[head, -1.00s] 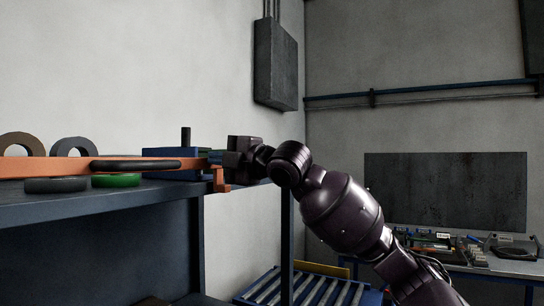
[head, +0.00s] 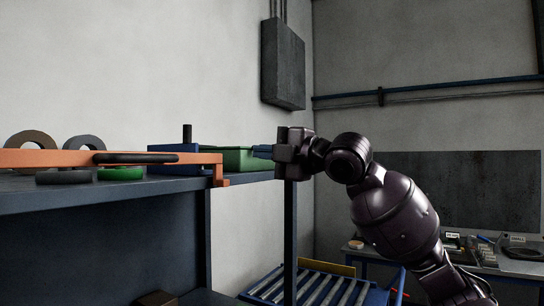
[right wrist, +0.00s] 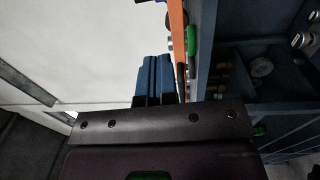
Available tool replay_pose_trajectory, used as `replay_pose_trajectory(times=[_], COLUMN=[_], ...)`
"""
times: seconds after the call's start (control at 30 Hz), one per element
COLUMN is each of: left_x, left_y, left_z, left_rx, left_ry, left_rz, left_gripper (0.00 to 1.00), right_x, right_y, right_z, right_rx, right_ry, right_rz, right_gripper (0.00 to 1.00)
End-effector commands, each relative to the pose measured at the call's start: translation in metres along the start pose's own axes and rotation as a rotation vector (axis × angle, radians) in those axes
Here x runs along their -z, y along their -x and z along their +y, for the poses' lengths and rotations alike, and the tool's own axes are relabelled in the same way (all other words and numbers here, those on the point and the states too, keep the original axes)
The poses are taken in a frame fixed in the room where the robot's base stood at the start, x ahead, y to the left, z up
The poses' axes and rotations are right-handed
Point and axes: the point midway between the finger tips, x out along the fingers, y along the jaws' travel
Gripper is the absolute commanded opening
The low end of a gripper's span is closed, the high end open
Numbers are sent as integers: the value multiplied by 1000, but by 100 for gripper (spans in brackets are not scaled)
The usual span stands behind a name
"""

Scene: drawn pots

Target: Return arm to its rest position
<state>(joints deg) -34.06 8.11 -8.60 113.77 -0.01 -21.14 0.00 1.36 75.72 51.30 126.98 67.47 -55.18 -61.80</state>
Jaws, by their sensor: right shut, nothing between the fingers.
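My right arm reaches in from the lower right of the head view. Its right gripper (head: 262,151) points left at the right end of the shelf, level with the shelf top. The blue fingers also show in the right wrist view (right wrist: 157,78), pressed together with nothing between them. In the head view they overlap the front of a green box (head: 236,158); I cannot tell whether they touch it. My left gripper is not in view.
The dark blue shelf (head: 100,192) carries an orange bar (head: 60,158), a blue box (head: 175,156), a green ring (head: 122,174) and several grey rings. A roller conveyor (head: 315,287) lies below. A cluttered workbench (head: 500,258) stands at right.

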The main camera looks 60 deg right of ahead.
Motion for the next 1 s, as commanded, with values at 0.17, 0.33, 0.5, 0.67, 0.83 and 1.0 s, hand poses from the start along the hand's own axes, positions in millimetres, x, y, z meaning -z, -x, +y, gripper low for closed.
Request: replay_pose_trajectory(times=[0.17,0.33,0.5,0.67,0.83,1.0], left_x=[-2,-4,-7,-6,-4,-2], left_y=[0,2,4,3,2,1], left_z=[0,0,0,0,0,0], left_rx=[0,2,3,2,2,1], left_ry=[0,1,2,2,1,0], left_rz=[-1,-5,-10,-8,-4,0], left_gripper=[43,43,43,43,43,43], right_x=[0,0,0,1,-9,-35], right_y=[13,16,16,16,14,-7], right_z=[0,1,1,4,20,-1], right_rx=[0,1,1,-15,-124,-202], right_ry=[-1,-1,-3,-76,-206,-362], right_rz=[0,0,0,6,-22,-67], right_gripper=[0,0,0,0,0,0])
